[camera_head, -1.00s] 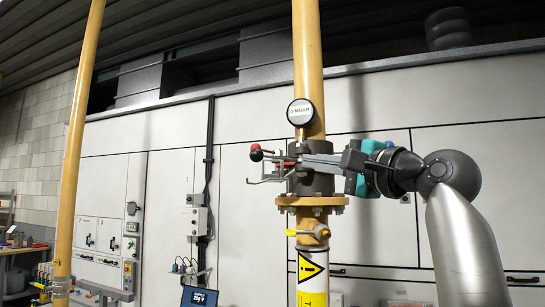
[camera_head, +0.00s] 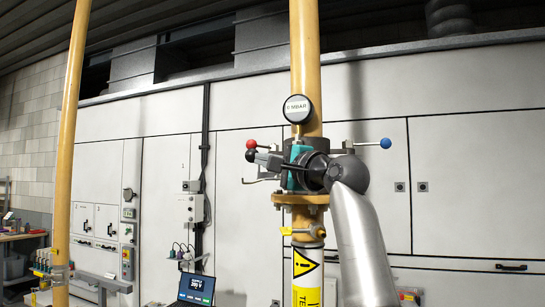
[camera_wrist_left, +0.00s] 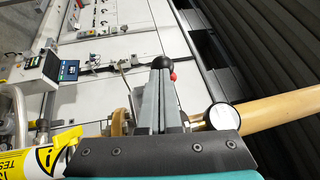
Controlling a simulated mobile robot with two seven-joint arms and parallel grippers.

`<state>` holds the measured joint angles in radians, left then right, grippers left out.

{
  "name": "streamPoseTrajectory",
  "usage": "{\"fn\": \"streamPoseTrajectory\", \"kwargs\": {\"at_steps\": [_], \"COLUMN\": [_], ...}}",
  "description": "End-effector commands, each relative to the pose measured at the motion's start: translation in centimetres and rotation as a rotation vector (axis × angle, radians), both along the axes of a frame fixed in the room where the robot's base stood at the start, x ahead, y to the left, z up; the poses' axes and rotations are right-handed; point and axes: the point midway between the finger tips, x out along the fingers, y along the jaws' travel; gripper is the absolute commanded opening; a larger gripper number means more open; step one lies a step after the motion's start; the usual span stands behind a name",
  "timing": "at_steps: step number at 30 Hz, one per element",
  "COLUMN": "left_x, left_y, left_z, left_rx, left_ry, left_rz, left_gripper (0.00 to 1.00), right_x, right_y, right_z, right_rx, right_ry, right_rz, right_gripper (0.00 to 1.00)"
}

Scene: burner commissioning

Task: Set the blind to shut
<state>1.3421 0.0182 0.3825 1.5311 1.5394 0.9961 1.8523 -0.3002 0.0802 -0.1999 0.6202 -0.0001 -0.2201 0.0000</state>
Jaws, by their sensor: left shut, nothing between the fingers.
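The blind is probably the dark body (camera_head: 325,146) on the yellow pipe, above a flange. A rod with a blue ball (camera_head: 386,143) sticks out to its right. A red ball (camera_head: 251,144) and a black ball (camera_head: 250,156) stand at its left; the red ball (camera_wrist_left: 173,76) and black ball (camera_wrist_left: 161,62) also show in the left wrist view. My left gripper (camera_head: 262,160) lies across the body's front, pointing left, fingers shut and empty. Its tips (camera_wrist_left: 160,72) are close to the black ball; contact is unclear. My wrist hides part of the body. My right gripper is out of view.
A round gauge (camera_head: 297,109) sits on the pipe (camera_head: 306,50) just above the body. Below are a yellow valve handle (camera_head: 292,231) and a warning label (camera_head: 306,268). A second yellow pipe (camera_head: 72,130) stands left. Pale cabinets (camera_head: 450,170) line the back.

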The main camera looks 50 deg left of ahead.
Motion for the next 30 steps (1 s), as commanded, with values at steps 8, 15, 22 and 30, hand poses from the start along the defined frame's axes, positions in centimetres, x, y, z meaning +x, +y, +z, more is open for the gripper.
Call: {"fn": "streamPoseTrajectory", "kwargs": {"at_steps": [8,15,22,30], "left_x": [0.0,-0.8,-0.7,-0.5], "left_y": [0.1,2.9,7.0,7.5], "left_z": [0.0,-0.2,0.1,0.0], "left_rx": [0.000,-0.003,-0.001,0.001], "left_ry": [0.001,-0.005,-0.001,-0.001], "left_rz": [0.000,0.004,0.003,0.000], "left_gripper": [0.00,0.00,0.00,0.00], "right_x": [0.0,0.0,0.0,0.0], "right_y": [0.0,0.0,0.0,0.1], "right_z": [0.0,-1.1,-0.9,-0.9], "right_rx": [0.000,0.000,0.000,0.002], "right_ry": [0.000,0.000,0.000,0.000], "right_rz": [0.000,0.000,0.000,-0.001], "right_gripper": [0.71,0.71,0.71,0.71]}}
